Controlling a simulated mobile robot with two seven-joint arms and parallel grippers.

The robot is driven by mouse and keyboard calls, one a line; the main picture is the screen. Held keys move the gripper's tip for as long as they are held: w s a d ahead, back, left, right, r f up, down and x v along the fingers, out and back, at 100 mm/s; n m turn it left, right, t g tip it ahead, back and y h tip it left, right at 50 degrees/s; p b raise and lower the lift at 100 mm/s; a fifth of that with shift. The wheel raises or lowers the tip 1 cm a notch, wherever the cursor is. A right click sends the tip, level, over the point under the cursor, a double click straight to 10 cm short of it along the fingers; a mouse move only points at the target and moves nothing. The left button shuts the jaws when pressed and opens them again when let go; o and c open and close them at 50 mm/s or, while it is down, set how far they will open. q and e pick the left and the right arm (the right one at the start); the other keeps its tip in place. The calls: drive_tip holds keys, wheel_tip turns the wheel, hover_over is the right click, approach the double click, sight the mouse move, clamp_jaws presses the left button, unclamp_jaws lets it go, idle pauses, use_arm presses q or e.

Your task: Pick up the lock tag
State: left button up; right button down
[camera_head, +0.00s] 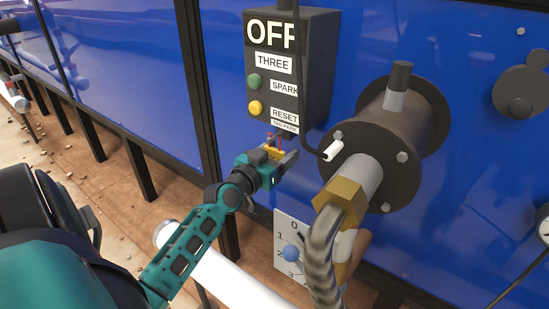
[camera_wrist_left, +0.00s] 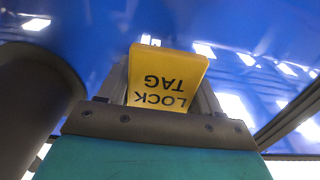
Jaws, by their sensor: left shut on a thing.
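The lock tag (camera_wrist_left: 166,78) is a yellow plate with the dark words LOCK TAG, upside down in the left wrist view. It sits between the fingers of my left gripper (camera_wrist_left: 165,95), which is shut on it. In the head view the left gripper (camera_head: 281,158) is just below the dark control box (camera_head: 318,70), near its TAG PARK label. A small yellow part of the tag shows there, with a red piece just above it. Whether the tag still touches a hook or the box cannot be told. My right gripper is not in view.
The box carries an OFF sign, a green button (camera_head: 254,82) and a yellow button (camera_head: 255,108). Right of the gripper are a flanged pipe (camera_head: 405,125), a brass fitting (camera_head: 340,196) and a braided hose (camera_head: 322,255). A numbered dial plate (camera_head: 283,240) is below. The blue wall is close behind.

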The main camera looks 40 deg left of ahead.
use_arm(q)
drive_tip(key=shift+c, duration=1)
drive_tip(key=shift+r, duration=0.1)
drive_tip(key=shift+r+p, duration=0.3)
drive_tip(key=shift+r, duration=0.4)
drive_tip(key=shift+s+f, duration=0.1)
drive_tip(key=shift+s, duration=0.25)
drive_tip(key=s+d+b, duration=0.2)
drive_tip(key=s, duration=1.5)
drive_tip(key=shift+s, duration=0.1)
